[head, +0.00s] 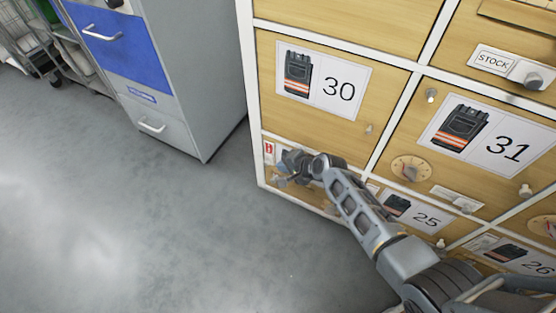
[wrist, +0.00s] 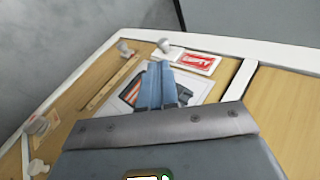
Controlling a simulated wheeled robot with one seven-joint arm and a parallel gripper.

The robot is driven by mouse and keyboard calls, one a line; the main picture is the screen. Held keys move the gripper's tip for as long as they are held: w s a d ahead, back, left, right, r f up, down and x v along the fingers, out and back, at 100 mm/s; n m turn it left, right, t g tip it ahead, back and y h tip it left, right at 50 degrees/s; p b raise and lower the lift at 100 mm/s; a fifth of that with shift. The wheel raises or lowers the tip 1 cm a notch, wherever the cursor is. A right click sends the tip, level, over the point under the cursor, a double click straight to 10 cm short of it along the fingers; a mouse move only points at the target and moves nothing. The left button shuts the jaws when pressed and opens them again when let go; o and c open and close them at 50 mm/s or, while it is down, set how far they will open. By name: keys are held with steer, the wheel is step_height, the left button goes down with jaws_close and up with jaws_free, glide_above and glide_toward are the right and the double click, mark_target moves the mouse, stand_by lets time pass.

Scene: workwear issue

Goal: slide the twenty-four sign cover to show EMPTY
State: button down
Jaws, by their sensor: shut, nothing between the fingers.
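The sign (wrist: 197,61) shows a red panel, reading EMPTY as far as I can make out, in a white frame in the wrist view. A pale cover with a small round knob (wrist: 164,45) is at the left end of the sign. In the head view the red of the sign (head: 268,148) shows at the cabinet's left edge, below door 30. My gripper (head: 284,174) is in front of that lower-left door, hiding much of it. In the wrist view its fingers (wrist: 160,70) are shut and empty, close to the sign; I cannot tell whether they touch it. The number twenty-four is hidden.
Door 30 (head: 345,112) is above, door 31 (head: 510,165) to the right, and door 25 (head: 390,192) beside my arm. Several knobs, such as one in the wrist view (wrist: 38,125), stick out. A blue and grey cabinet (head: 150,75) stands left; the floor (head: 130,225) is clear.

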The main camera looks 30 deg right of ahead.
steer(key=p+v, duration=0.2)
steer(key=v, duration=0.4)
steer(key=shift+s+r, duration=0.2)
steer(key=s+a+r+n+t+h, duration=0.1)
steer(key=s+a, duration=0.3)
steer(key=s, duration=0.3)
steer(key=s+a+n+t+h, duration=0.1)
steer(key=s+a+n, duration=0.1)
steer(key=s+a, duration=0.35)
steer(key=s+d+r+n+t+h, duration=0.1)
steer(key=s+r+n, duration=0.1)
steer(key=s+r, duration=0.6)
steer(key=s+d+r+n+t+h, duration=0.1)
steer(key=s+r+n, duration=0.3)
steer(key=s, duration=0.8)
steer(key=s+d+r+n+t, duration=0.1)
steer(key=s+d+r+n, duration=0.2)
steer(key=r, duration=0.6)
steer(key=s+r+n+t, duration=0.1)
steer(key=s+r+n, duration=0.1)
steer(key=s+r, duration=0.5)
step_height(320, 180, up, 23)
steer(key=w+p, duration=0.1)
steer(key=p, duration=2)
steer(key=shift+w+r+y, duration=0.15)
steer(key=shift+w+y, duration=0.2)
steer(key=shift+y, duration=0.05)
steer(key=shift+d, duration=0.1)
